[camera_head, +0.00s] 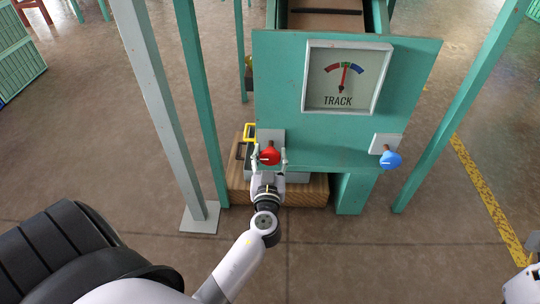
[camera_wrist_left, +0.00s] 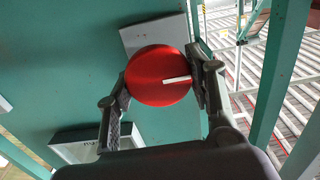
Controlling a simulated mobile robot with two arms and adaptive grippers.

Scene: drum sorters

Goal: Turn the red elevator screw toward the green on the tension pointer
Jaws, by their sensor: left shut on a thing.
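The red elevator screw (camera_head: 270,156) is a round red knob at the lower left of the green machine panel. My left gripper (camera_head: 270,157) is shut on it, with one finger on each side. In the left wrist view the red screw (camera_wrist_left: 155,80) sits between the fingers of the left gripper (camera_wrist_left: 160,85), its white mark pointing right. The tension pointer (camera_head: 344,77) is a red needle on the white TRACK dial (camera_head: 340,101). It stands nearly upright, near the middle of a coloured arc; the exact colour band under its tip is too small to tell.
A blue knob (camera_head: 390,159) sits at the panel's lower right. A grey post (camera_head: 163,110) and green legs (camera_head: 203,110) stand close to the left of my left arm. A wooden block (camera_head: 307,193) lies under the panel. The floor in front is clear.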

